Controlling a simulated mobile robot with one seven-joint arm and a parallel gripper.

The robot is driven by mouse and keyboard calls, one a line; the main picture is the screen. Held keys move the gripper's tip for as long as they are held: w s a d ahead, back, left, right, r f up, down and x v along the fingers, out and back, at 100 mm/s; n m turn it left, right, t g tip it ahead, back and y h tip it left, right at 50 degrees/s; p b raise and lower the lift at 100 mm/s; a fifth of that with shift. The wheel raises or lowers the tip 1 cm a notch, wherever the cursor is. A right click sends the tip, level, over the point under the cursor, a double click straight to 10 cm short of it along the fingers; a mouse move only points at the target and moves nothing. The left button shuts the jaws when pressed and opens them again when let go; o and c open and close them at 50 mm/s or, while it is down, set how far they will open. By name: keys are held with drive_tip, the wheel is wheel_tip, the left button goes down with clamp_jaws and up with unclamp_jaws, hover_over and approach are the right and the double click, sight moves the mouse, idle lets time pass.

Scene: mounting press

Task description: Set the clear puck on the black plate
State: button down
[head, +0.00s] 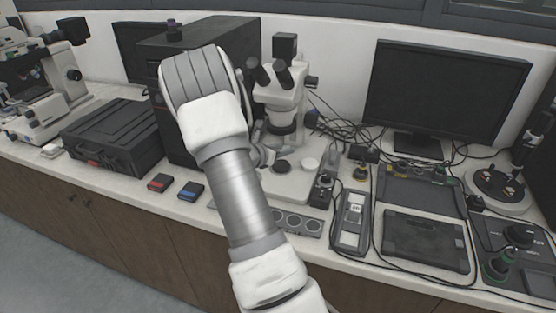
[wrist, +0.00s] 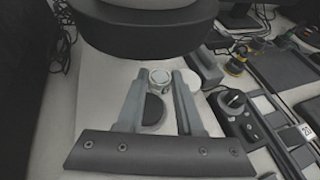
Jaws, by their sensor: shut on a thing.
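The clear puck (wrist: 160,76) is a small round transparent disc between my fingertips in the wrist view. My gripper (wrist: 161,80) is shut on it. The black plate (wrist: 153,110) is a dark round disc on the white microscope base, seen between my fingers, partly covered by the left one. It also shows in the head view (head: 283,166). The puck appears beyond the black plate in the wrist view, apart from it in the picture; its height is hard to tell. In the head view my arm hides most of my gripper, and I cannot make out the puck.
A white disc (head: 309,163) lies right of the black plate. The stereo microscope (head: 284,100) stands over the base behind, its dark body close above my fingers in the wrist view. A black knob box (wrist: 236,104) and cables lie to the right. A dark press cabinet (head: 180,130) stands left.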

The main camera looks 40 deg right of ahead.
sight(278, 166)
drive_tip(key=shift+w+a+f, duration=0.35)
drive_tip(key=shift+w+f, duration=0.1)
drive_tip(key=shift+w, duration=0.3)
drive_tip(key=shift+f, duration=2.05)
drive_tip(key=shift+f+b, duration=0.25)
drive_tip(key=shift+b, duration=0.15)
drive_tip(key=c, duration=0.6)
unclamp_jaws()
drive_tip(key=shift+r, duration=0.1)
drive_tip(key=shift+o, duration=0.2)
drive_tip(key=shift+r, duration=0.1)
